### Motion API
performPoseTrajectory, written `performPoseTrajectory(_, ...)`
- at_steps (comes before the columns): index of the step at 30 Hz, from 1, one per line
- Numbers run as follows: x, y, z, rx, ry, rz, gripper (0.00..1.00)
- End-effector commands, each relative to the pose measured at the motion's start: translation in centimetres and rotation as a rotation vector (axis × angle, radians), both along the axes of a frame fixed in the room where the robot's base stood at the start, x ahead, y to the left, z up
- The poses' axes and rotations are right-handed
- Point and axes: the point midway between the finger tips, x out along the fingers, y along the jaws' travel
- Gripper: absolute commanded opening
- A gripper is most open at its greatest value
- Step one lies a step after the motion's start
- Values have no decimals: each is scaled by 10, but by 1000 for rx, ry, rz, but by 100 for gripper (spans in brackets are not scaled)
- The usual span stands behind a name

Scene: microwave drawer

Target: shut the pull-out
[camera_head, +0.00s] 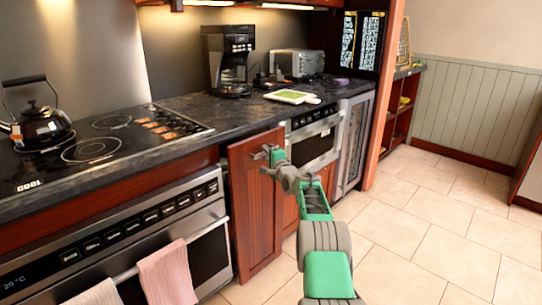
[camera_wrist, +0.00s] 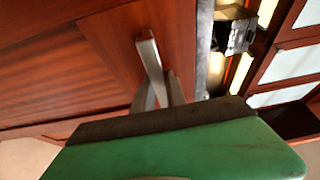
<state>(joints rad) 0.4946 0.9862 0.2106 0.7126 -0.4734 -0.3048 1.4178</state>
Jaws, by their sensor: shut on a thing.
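The pull-out has a reddish-brown wooden front (camera_head: 254,215) between the oven and the microwave drawer. This front stands out from the cabinet line. In the wrist view the wooden front (camera_wrist: 50,75) fills the left side. Its metal handle (camera_wrist: 149,52) passes between my fingers. My gripper (camera_head: 270,157) is at the top of the front and is shut on the handle; its fingers also show in the wrist view (camera_wrist: 165,92). My gripper's own body hides part of the handle and the lower part of the front in the wrist view.
An oven (camera_head: 120,235) with pink towels is on the left. A microwave drawer (camera_head: 315,135) and a glass-doored cooler (camera_head: 354,145) are on the right. The dark counter (camera_head: 190,98) holds a kettle (camera_head: 40,125) and coffee maker (camera_head: 228,60). The tiled floor (camera_head: 430,215) on the right is clear.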

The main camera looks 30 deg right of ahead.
Motion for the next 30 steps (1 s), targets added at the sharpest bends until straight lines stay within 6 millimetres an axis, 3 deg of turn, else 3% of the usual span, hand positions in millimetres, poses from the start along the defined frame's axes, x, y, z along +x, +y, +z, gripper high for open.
performPoseTrajectory(15,-1,-7,1,1,-1,-7,0)
performPoseTrajectory(16,-1,-8,1,1,-1,-8,19)
performPoseTrajectory(21,-1,-8,0,1,0,-8,33)
performPoseTrajectory(24,-1,-7,0,1,0,-8,38)
performPoseTrajectory(30,-1,-6,0,1,1,-6,38)
